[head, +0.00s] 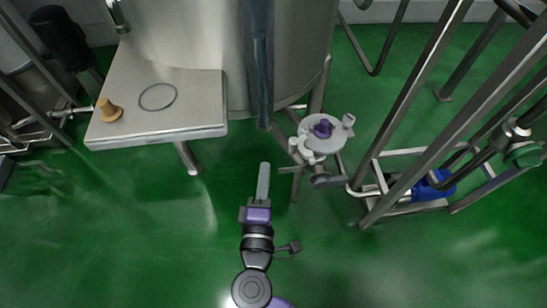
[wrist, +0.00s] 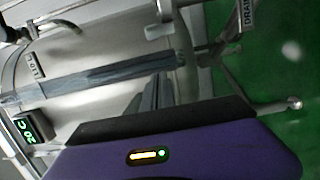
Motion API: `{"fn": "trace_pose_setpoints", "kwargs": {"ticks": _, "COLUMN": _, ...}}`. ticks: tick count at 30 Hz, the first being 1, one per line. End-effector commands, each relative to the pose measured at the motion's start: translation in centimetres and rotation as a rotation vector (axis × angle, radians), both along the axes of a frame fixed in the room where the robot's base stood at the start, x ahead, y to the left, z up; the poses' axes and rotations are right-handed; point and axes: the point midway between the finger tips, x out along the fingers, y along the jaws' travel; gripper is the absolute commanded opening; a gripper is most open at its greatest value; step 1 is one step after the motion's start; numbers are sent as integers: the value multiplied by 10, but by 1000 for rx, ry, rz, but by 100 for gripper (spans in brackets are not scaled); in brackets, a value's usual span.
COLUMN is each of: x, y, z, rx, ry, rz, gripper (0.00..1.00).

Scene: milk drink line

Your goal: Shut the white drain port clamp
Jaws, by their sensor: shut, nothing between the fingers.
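The drain port fitting shows in the head view as a pale round plate with a purple knob (head: 323,128) on top. White clamp parts (head: 302,149) sit at its left and front edge, and another white piece is at its right. I cannot tell how far apart the clamp's ends are. My gripper (head: 264,168) is to the left of the fitting and a little in front, apart from it. Its fingers are together and empty. In the wrist view a DRAIN label (wrist: 248,14) shows at upper right; I cannot make out the clamp clearly there.
A large steel tank (head: 190,40) stands behind. A metal table (head: 200,110) at left carries a tan cone (head: 108,110) and a thin grey ring (head: 158,97). Steel pipe framing (head: 415,110) and a blue pump (head: 433,186) are at right. Green floor is clear in front.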

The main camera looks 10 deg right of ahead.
Motion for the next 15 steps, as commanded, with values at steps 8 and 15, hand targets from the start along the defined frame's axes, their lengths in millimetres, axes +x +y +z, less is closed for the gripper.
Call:
{"fn": "trace_pose_setpoints", "kwargs": {"ticks": 8, "x": 45, "y": -10, "z": 0, "rx": 2, "ry": -2, "rz": -1, "gripper": 0}}
{"fn": "trace_pose_setpoints", "kwargs": {"ticks": 15, "x": 85, "y": -17, "z": 0, "rx": 2, "ry": -1, "rz": 1, "gripper": 0}}
